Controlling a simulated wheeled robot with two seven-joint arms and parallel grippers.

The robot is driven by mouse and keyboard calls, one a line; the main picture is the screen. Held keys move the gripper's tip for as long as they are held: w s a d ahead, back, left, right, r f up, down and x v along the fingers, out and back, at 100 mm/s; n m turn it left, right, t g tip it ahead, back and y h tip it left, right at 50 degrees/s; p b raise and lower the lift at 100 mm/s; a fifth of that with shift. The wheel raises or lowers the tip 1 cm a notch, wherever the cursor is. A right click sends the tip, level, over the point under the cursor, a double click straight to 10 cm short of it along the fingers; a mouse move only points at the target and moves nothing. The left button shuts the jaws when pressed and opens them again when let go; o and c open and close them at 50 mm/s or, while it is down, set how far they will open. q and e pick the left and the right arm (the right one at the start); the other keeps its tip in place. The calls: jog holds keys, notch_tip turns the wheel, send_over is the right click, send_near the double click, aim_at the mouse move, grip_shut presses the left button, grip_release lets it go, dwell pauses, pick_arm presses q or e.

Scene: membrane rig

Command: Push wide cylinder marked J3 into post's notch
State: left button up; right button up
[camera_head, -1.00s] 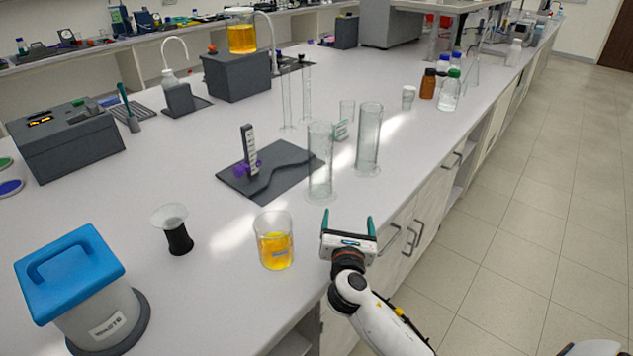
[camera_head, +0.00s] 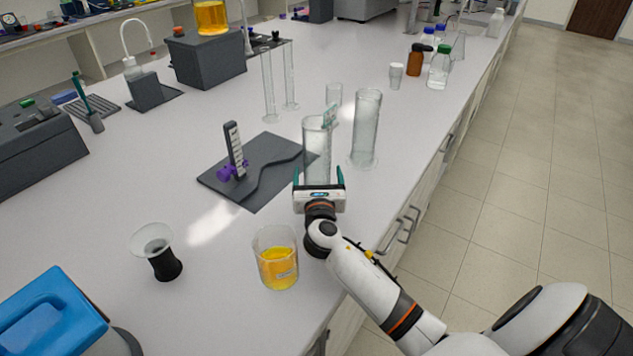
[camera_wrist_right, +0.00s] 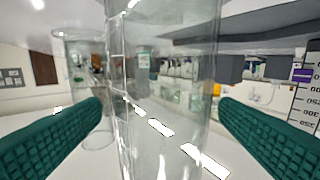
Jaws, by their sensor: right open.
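A tall clear wide cylinder (camera_head: 316,140) stands upright on the bench; I cannot read a J3 mark on it. My right gripper (camera_head: 319,177) is open right in front of it. In the right wrist view the cylinder (camera_wrist_right: 165,70) fills the gap between the two green fingers, with room showing on both sides. The dark post (camera_head: 234,150) with a white scale and a purple clamp stands on a dark mat (camera_head: 268,150), left of the cylinder. It also shows at the right edge of the wrist view (camera_wrist_right: 304,110). The post's notch cannot be made out. My left gripper is out of view.
Another clear wide cylinder (camera_head: 366,125) stands close by on the right, near the bench edge. A beaker of yellow liquid (camera_head: 277,262) stands near the forearm. Thin cylinders (camera_head: 268,88) stand behind. A black-based funnel (camera_head: 160,252) and blue-lidded waste bin (camera_head: 45,318) are at left.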

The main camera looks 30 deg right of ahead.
aim_at(313, 165)
jog(key=x, duration=0.2)
jog(key=shift+w+d+f, duration=0.1)
jog(key=shift+w, duration=0.25)
jog(key=shift+w+d, duration=0.2)
jog(key=shift+w, duration=0.15)
jog(key=shift+w+d, duration=0.1)
jog(key=c, duration=1.2)
jog(key=shift+w, duration=0.5)
jog(key=shift+c, duration=0.2)
pick_arm(q)
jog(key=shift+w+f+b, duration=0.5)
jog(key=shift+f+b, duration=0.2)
jog(key=shift+b, duration=0.05)
pick_arm(e)
jog(key=shift+w+a, duration=0.4)
jog(key=shift+w, duration=0.35)
jog(key=shift+w+a, duration=0.35)
jog(key=shift+w, duration=0.45)
jog(key=shift+w+a, duration=0.4)
jog(key=shift+w, duration=0.35)
jog(key=shift+w, duration=0.15)
